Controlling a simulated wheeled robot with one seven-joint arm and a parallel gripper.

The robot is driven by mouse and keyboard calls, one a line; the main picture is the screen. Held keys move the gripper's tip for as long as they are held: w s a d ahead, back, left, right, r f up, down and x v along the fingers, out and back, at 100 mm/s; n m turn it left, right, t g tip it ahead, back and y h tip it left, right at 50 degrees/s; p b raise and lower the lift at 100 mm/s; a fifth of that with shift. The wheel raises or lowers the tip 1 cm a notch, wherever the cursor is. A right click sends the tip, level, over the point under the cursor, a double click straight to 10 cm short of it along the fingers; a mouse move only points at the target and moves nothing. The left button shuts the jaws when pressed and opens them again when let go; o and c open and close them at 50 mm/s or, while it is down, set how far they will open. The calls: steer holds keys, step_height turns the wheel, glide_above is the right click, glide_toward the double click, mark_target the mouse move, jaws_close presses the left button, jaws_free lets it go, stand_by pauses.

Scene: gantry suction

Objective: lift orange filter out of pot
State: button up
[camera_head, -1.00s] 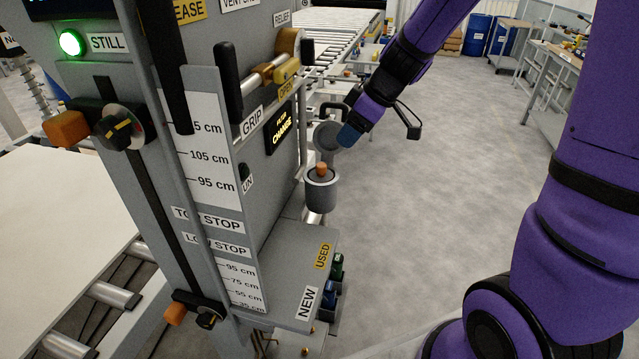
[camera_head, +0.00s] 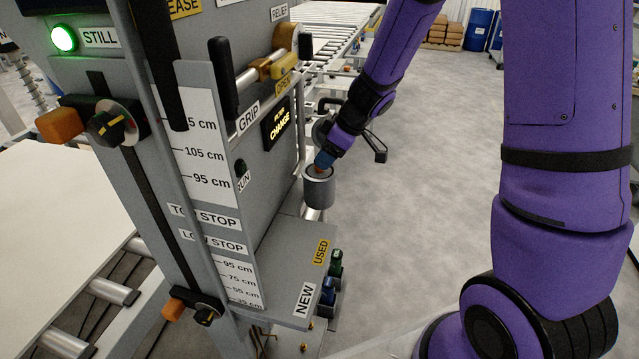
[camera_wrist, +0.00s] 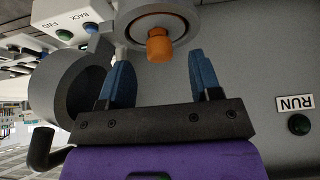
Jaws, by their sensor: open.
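The grey pot (camera_head: 318,188) is fixed at the side of the grey machine column, with its top open. The orange filter (camera_wrist: 159,46) stands in the pot, whose round rim (camera_wrist: 180,22) shows around it in the wrist view. In the head view only a bit of the filter shows under my fingers. My gripper (camera_head: 322,162) is at the pot's mouth. In the wrist view its two blue fingers are apart, with the filter beyond and between the tips (camera_wrist: 158,62). I cannot tell from these frames whether either finger touches it.
A round grey lid-like part (camera_wrist: 66,92) with a black handle (camera_wrist: 42,148) stands beside my gripper. The column wall with the RUN button (camera_wrist: 299,124) is close on the other side. The shelf marked USED and NEW (camera_head: 285,265) lies below. Open floor is to the right.

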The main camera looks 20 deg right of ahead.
steer(key=shift+x, duration=1.35)
jaws_close()
steer(key=shift+r, duration=0.15)
